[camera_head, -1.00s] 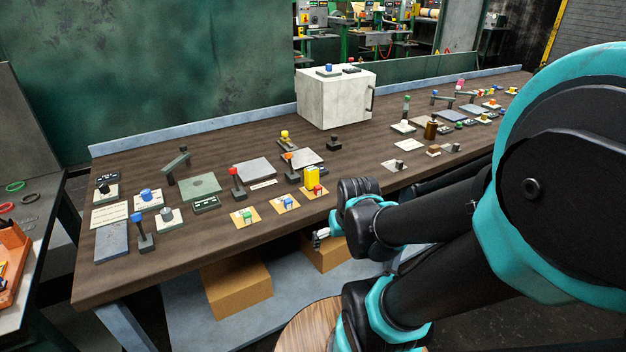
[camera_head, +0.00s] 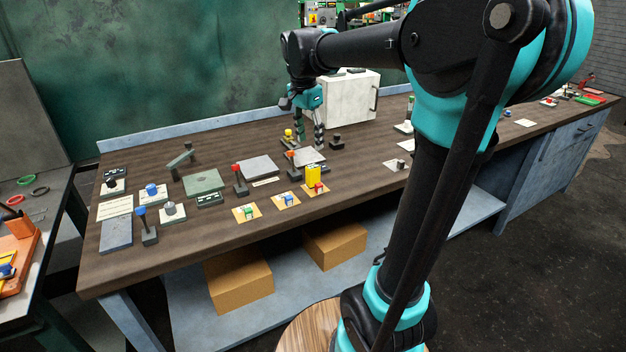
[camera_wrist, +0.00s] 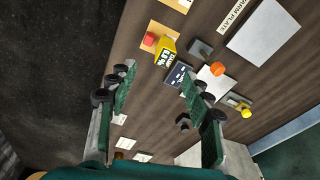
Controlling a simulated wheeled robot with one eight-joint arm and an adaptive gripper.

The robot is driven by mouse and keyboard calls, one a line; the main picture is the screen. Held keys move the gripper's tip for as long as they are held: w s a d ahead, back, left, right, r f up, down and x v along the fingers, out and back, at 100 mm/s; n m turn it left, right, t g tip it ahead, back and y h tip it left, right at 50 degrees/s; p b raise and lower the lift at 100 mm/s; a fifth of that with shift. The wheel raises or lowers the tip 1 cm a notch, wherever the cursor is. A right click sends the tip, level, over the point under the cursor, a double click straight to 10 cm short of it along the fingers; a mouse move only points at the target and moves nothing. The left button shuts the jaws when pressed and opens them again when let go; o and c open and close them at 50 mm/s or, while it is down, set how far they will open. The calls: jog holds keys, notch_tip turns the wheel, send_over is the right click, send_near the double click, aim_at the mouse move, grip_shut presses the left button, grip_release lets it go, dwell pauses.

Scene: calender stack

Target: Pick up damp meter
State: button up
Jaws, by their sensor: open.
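The damp meter looks to be the small upright yellow block (camera_head: 312,174) near the bench's front edge, left of the robot arm. In the wrist view the yellow block (camera_wrist: 165,50) shows dark lettering on its side. It lies just beyond the fingertips there, nearer the left finger. My gripper (camera_head: 309,142) points down above the bench, behind and above the block in the head view. In the wrist view my gripper (camera_wrist: 158,78) has its two fingers wide apart with nothing between them.
A red button on a tan card (camera_head: 317,189) is right beside the yellow block. An orange-topped lever (camera_head: 291,160) and a dark label plate (camera_wrist: 177,77) are close by. A white box (camera_head: 350,98) stands behind. Several other controls fill the bench to the left.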

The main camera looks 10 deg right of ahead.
notch_tip(320, 180, up, 5)
jog(key=w+a+m, duration=0.2)
jog(key=m, duration=0.1)
send_over(313, 166)
jog(key=a, duration=0.1)
jog(key=f, duration=1.1)
jog(key=shift+a+f, duration=0.2)
jog(key=shift+f, duration=0.05)
jog(key=shift+d+f, duration=0.2)
jog(key=shift+f, duration=0.7)
jog(key=shift+d+f, duration=0.25)
jog(key=shift+f, duration=0.65)
jog(key=shift+d+f, duration=0.2)
jog(key=shift+f, duration=0.7)
jog(key=shift+c, duration=0.6)
grip_shut()
